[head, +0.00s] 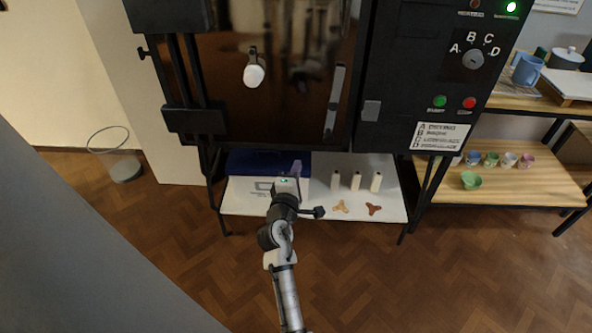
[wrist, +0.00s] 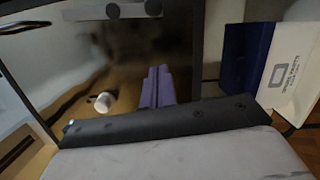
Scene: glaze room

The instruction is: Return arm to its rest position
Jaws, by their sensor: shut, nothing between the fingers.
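My arm reaches up from the bottom of the head view toward the black kiln (head: 195,122). My gripper (head: 297,167) is at its far end, in front of and above the white lower shelf. Its purple fingers also show in the wrist view (wrist: 156,87), close together with nothing between them. The kiln's dark glossy door (head: 290,110) is behind and above the gripper, with a white knob (head: 254,75) and a metal bar handle (head: 334,103). I cannot tell how far the fingers are from the kiln.
The lower shelf (head: 390,208) holds a blue box (head: 245,160), several white posts (head: 356,181) and two stilts (head: 374,209). A wooden rack (head: 535,187) with small cups stands right. The floor in front is clear.

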